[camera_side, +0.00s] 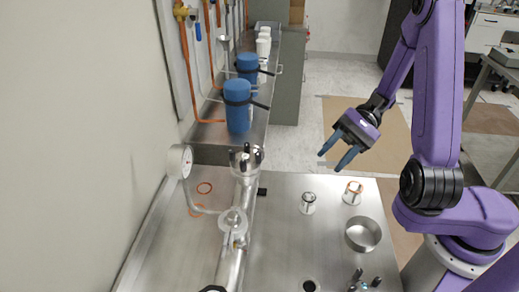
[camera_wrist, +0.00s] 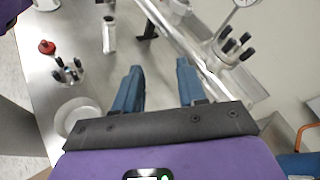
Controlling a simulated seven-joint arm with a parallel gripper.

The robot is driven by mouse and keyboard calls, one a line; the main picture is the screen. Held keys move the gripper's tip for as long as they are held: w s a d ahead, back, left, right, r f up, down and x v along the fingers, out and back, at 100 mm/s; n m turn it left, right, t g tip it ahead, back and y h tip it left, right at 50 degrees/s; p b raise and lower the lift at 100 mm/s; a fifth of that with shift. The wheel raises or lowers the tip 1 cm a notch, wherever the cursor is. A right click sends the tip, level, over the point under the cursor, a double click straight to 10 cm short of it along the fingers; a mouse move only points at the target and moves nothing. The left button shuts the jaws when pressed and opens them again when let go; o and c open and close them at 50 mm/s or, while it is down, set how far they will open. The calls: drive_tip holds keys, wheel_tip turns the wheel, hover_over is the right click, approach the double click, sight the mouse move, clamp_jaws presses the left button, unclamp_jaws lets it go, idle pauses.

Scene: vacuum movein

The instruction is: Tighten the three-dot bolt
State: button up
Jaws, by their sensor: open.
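A metal flange (camera_side: 240,165) with several dark-tipped bolts stands on the steel tube assembly in the side view. In the wrist view a flange (camera_wrist: 224,58) with several dark-capped bolts (camera_wrist: 237,47) shows at the upper right. A second group of dark-capped bolts (camera_wrist: 68,70) stands at the left there, and upright bolts (camera_side: 366,281) show at the bottom of the side view. The dots are too small to make out, so I cannot tell which bolt has three. My gripper (camera_side: 332,160) is open and empty, raised to the right of the flange. Its two blue fingers (camera_wrist: 159,66) are apart.
A round gauge (camera_side: 180,160) stands left of the flange. A steel bowl (camera_side: 363,235) and small cylinders (camera_side: 308,204) (camera_side: 353,194) stand on the steel table (camera_side: 278,235). Blue-covered vessels (camera_side: 238,105) stand behind. The wall is close on the left.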

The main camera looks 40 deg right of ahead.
drive_tip(key=w+a+r+n+g+h, duration=0.1)
drive_tip(key=w+r+n+g+h, duration=0.15)
drive_tip(key=n+g+h, duration=0.35)
wheel_tip(320, 180, up, 16)
drive_tip(key=n+t+h, duration=0.7)
drive_tip(key=n+h, duration=0.1)
drive_tip(key=n, duration=0.7)
hover_over(258, 152)
wheel_tip(258, 152, down, 18)
drive_tip(key=shift+r, duration=0.15)
clamp_jaws()
